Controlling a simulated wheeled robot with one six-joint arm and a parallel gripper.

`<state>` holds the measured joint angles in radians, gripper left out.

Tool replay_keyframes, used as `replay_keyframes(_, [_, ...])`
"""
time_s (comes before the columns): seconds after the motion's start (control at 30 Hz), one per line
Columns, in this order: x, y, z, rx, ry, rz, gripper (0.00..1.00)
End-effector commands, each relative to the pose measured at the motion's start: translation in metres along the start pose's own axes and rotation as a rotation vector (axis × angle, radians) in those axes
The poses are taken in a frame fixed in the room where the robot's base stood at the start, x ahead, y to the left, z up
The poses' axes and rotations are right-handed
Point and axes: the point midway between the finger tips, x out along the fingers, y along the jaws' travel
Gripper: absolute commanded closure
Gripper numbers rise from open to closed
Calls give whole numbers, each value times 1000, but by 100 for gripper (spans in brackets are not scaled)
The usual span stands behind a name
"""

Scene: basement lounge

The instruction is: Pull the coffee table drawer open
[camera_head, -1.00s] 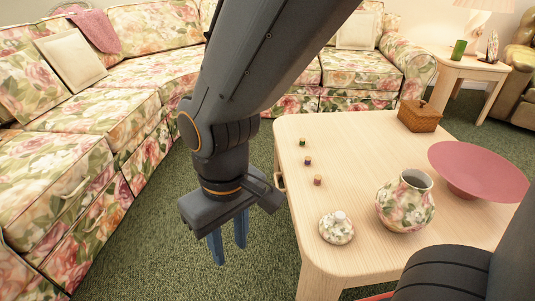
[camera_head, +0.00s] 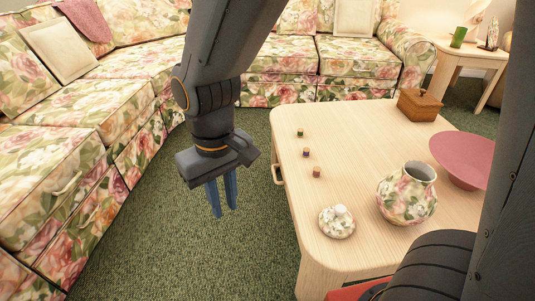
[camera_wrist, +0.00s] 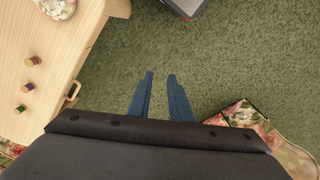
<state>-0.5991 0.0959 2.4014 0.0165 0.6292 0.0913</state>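The light wood coffee table (camera_head: 390,165) stands at the right in the head view. Its drawer handle (camera_head: 278,174) is a small wooden pull on the table's left side. The handle also shows at the left in the wrist view (camera_wrist: 72,93). The drawer front is mostly hidden by the tabletop. My gripper (camera_head: 222,214) hangs over the carpet to the left of the handle, apart from it, with its blue fingers pointing down. In the wrist view the fingers (camera_wrist: 160,76) are apart with nothing between them.
On the table are a floral vase (camera_head: 406,195), its lid (camera_head: 337,222), a pink bowl (camera_head: 465,160), a wooden box (camera_head: 419,105) and small spools (camera_head: 316,172). A floral sofa (camera_head: 60,150) lines the left and back. Green carpet (camera_head: 180,250) lies clear between sofa and table.

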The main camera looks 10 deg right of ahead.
Motion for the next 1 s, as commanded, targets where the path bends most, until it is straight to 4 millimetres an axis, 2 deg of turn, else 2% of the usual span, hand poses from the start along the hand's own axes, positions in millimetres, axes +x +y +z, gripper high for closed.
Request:
replay_keyframes(0.03, [10, 15, -24, 41, -8, 11, 81])
replay_keyframes(0.2, [38, 71, -98, 168, -21, 53, 81])
replay_keyframes(0.37, [74, 136, -155, 290, -34, 94, 81])
replay_keyframes(0.5, [111, 200, -193, 395, -46, 131, 81])
replay_keyframes(0.6, [137, 243, -210, 461, -52, 154, 81])
replay_keyframes(0.73, [162, 285, -221, 523, -59, 178, 81])
replay_keyframes(0.83, [172, 302, -225, 548, -61, 189, 81])
replay_keyframes(1.0, [180, 310, -226, 560, -62, 193, 81])
